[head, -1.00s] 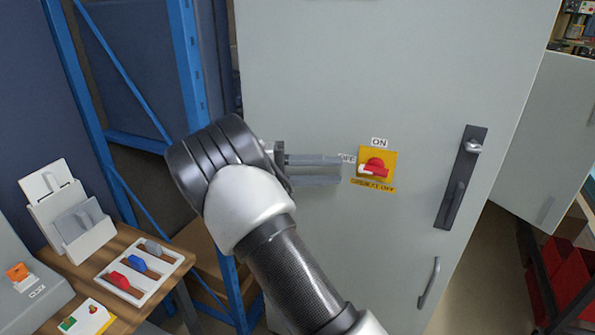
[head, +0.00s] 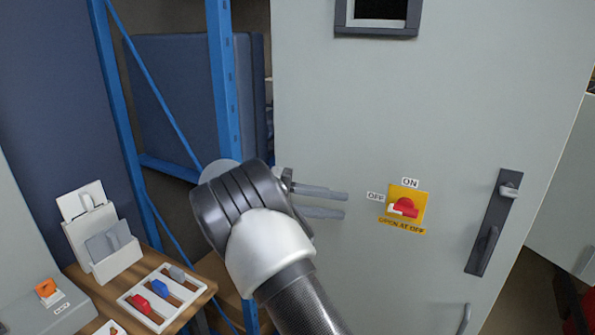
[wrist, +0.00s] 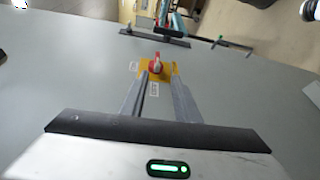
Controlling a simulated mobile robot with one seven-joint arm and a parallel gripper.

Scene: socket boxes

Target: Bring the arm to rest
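My gripper (head: 346,204) points right in the head view, in front of the grey cabinet door (head: 420,120). Its two fingers are parted with nothing between them. A rotary switch with a red handle (head: 404,208) on a yellow plate (head: 408,194) is on the door. The handle's white tip points left, toward the OFF label; ON is above. The fingertips are apart from the switch, left of it in the head view. In the wrist view the switch (wrist: 156,66) shows beyond the open fingers (wrist: 159,78).
A dark door latch (head: 493,222) is right of the switch. At the lower left, a wooden table (head: 205,290) bears a white tray (head: 128,300) of coloured handles and a card holder (head: 118,262). A blue rack post (head: 222,80) stands behind my arm.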

